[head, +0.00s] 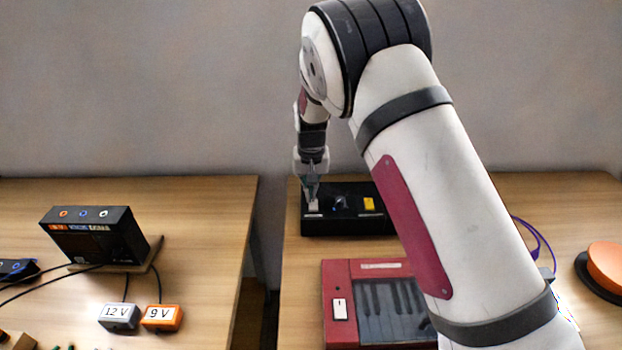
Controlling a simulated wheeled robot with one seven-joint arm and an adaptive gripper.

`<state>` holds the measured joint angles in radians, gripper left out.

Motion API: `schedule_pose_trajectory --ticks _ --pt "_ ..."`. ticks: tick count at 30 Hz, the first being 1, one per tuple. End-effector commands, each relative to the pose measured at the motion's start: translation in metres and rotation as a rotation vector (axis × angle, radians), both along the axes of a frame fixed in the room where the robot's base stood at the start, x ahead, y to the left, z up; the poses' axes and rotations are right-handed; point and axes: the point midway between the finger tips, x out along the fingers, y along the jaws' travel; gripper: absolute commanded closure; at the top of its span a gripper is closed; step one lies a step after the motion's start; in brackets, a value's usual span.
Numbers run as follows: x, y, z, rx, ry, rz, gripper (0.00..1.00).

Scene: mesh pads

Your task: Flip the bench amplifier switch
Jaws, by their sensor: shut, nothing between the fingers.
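A black box (318,226) stands at the back of the right table and looks like the bench amplifier, though its label is too small to read. On its top are a pale switch (314,206) at the left, a dark knob (340,203) in the middle and a yellow part (369,204). My gripper (312,194) points down, shut and empty, right at the pale switch. I cannot tell whether the fingertips touch it or which way it is set. My arm hides the box's right end.
A red keyboard unit (334,274) with a white switch (340,308) lies in front. An orange round object (606,268) and a purple cable (530,231) are at right. The left table holds a black socketed box (85,236) and adapters marked 12 V (119,317) and 9 V (162,317). A gap separates the tables.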

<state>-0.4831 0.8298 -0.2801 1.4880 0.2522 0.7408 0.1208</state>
Motion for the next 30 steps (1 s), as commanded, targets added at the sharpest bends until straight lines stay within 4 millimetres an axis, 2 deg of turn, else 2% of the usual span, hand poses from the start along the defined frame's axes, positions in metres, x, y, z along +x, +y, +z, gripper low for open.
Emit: schedule_pose_trajectory --ticks 5,17,30 --pt "0.001 0.000 -0.009 0.000 0.000 -0.001 1.00" --pt "0.002 0.000 -0.011 0.001 0.005 -0.001 1.00" --pt "0.010 -0.001 -0.025 0.001 0.099 -0.002 1.00"
